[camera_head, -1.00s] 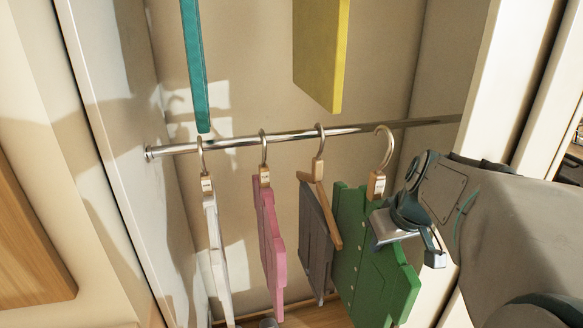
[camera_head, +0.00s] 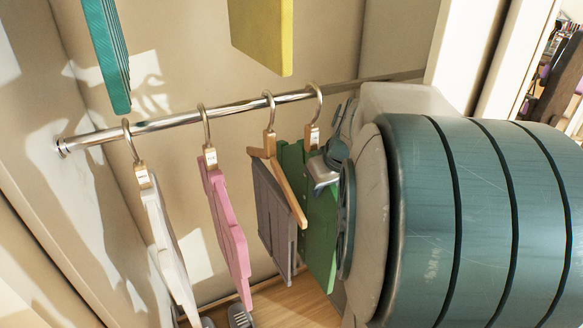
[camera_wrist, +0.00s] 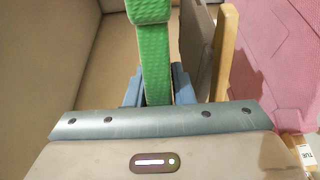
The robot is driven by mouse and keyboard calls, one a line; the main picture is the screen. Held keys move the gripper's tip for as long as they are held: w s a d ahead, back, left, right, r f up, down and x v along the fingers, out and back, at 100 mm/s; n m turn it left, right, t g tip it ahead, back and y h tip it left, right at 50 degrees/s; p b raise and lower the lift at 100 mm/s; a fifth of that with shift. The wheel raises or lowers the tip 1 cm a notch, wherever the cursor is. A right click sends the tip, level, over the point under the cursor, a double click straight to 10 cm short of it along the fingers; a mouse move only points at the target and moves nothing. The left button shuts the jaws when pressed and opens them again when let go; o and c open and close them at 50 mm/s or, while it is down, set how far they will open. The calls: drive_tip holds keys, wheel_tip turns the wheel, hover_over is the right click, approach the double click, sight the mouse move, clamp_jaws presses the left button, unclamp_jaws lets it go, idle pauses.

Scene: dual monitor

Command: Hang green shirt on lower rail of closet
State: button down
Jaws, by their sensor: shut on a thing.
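The green shirt (camera_head: 318,230) hangs from a hanger whose metal hook (camera_head: 317,106) is at the lower rail (camera_head: 235,107) in the head view. The hook's curve overlaps the rail, but I cannot tell whether it rests on it. My gripper (camera_head: 328,165) is shut on the shirt near its top right side, and my arm hides the shirt's right part. In the wrist view the green shirt (camera_wrist: 154,45) runs between the two blue fingers of my gripper (camera_wrist: 157,88).
A grey garment (camera_head: 272,215) on a wooden hanger hangs just left of the green shirt. A pink shirt (camera_head: 224,220) and a white shirt (camera_head: 168,250) hang further left. Teal (camera_head: 108,55) and yellow (camera_head: 262,35) garments hang above. The closet's right frame (camera_head: 465,50) stands beside my arm.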

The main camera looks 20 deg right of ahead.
drive_tip(key=w+f, duration=0.2)
drive_tip(key=w, duration=0.5)
drive_tip(key=shift+a, duration=0.15)
idle(0.4)
drive_tip(key=c, duration=1.2)
unclamp_jaws()
drive_tip(key=shift+o, duration=0.2)
drive_tip(key=shift+s+f, duration=0.1)
drive_tip(key=v, duration=1.4)
drive_tip(key=s+a+f+g+p, duration=0.1)
drive_tip(key=s+a+f, duration=1.2)
drive_tip(key=a, duration=0.3)
drive_tip(key=shift+s+a+m+g, duration=0.2)
drive_tip(key=shift+m+g, duration=0.1)
drive_tip(key=shift+g, duration=0.1)
